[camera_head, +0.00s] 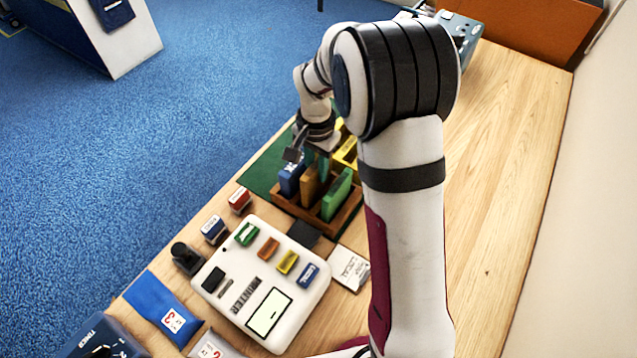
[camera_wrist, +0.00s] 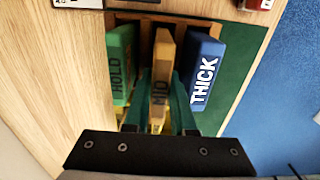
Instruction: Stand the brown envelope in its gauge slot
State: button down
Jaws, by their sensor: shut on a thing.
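The brown envelope (camera_wrist: 162,48), lettered MID, stands upright between the two green fingers of my gripper (camera_wrist: 163,78), which is shut on it. In the head view the brown envelope (camera_head: 310,188) is at the middle of the wooden rack (camera_head: 325,222), and my gripper (camera_head: 318,165) comes down behind it. The blue THICK envelope (camera_wrist: 205,62) stands to its right in the wrist view, and the green HOLD envelope (camera_wrist: 121,62) to its left. The brown envelope's lower edge is hidden, so I cannot tell how deep it sits.
Yellow pieces (camera_head: 346,152) stand behind the rack, partly hidden by my arm. A white device with coloured blocks (camera_head: 262,285) lies in front, near a black pad (camera_head: 304,233) and a white card (camera_head: 348,268). Bare wooden table (camera_head: 500,170) is clear at right.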

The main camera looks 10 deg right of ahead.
jog(key=shift+r, duration=1)
jog(key=w+d, duration=1)
jog(key=d, duration=0.2)
jog(key=shift+d+r, duration=0.2)
jog(key=shift+d, duration=0.1)
jog(key=shift+f, duration=0.25)
jog(key=shift+w+f, duration=0.1)
jog(key=shift+f, duration=0.55)
jog(key=shift+f, duration=0.1)
